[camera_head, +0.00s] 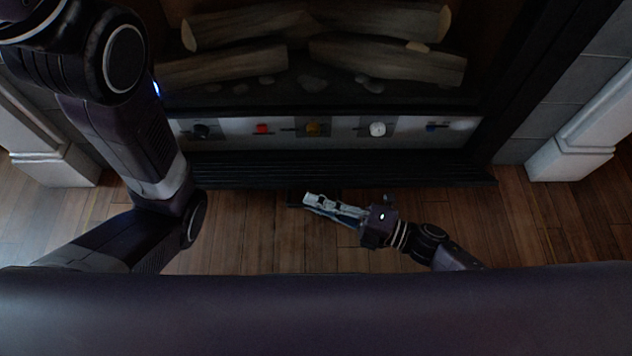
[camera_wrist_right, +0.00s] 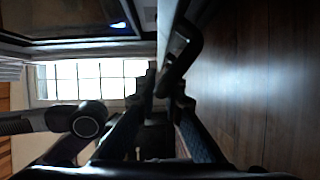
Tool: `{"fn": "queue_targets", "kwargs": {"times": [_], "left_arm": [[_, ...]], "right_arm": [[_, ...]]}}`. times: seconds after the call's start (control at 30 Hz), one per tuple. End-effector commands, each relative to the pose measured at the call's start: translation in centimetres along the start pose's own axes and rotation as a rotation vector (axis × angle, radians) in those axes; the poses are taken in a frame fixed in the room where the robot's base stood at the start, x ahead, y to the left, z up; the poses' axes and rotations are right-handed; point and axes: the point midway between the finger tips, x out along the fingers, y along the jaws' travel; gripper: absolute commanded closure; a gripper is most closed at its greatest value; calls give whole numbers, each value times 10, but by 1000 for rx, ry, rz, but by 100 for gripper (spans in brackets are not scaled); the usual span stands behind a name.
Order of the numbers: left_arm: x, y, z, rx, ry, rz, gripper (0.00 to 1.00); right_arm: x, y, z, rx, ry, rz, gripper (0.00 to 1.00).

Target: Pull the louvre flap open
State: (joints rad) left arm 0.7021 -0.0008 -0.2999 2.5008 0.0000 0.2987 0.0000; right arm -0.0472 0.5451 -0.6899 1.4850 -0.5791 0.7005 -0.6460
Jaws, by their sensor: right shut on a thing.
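The louvre flap (camera_head: 340,170) is a dark slatted strip low on the fireplace front, below the control panel in the head view. I cannot tell how far it is tilted. My right gripper (camera_head: 308,202) is just in front of its lower edge, low over the floor. In the right wrist view a dark curved handle (camera_wrist_right: 185,52) runs down to my right fingertips (camera_wrist_right: 165,90), and the gripper is shut on it. The exact contact is dark and partly hidden. My left arm crosses the left of the head view; its gripper does not show.
The control panel (camera_head: 345,129) carries several knobs and switches, including a red one (camera_head: 262,129) and a white one (camera_head: 377,129). Logs (camera_head: 380,65) lie in the firebox above. White pillar bases (camera_head: 570,150) stand at both sides. Bare wooden floor (camera_head: 250,235) lies in front.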

Motion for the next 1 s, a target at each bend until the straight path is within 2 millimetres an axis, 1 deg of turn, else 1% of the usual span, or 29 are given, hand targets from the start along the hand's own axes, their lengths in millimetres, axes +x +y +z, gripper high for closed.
{"fn": "queue_targets", "kwargs": {"times": [0.03, 0.2, 0.3, 0.5, 0.7, 1.0], "left_arm": [[-7, 2, -2, 0, 0, 0, 60], [-19, 4, -6, 0, -1, 0, 60], [-26, 5, -9, 0, 0, 1, 60], [-34, 7, -12, 0, 0, 1, 60], [-38, 8, -13, 0, 0, 1, 60], [-39, 8, -14, -1, 0, 1, 60]], "right_arm": [[-1, -12, -8, 8, 7, 4, 100], [-6, -40, -18, 7, 10, 6, 100], [-7, -54, -22, 7, 10, 5, 100], [-9, -74, -27, 7, 12, 4, 100], [-10, -82, -29, 7, 15, 4, 100], [-10, -85, -30, 7, 16, 2, 100]]}}
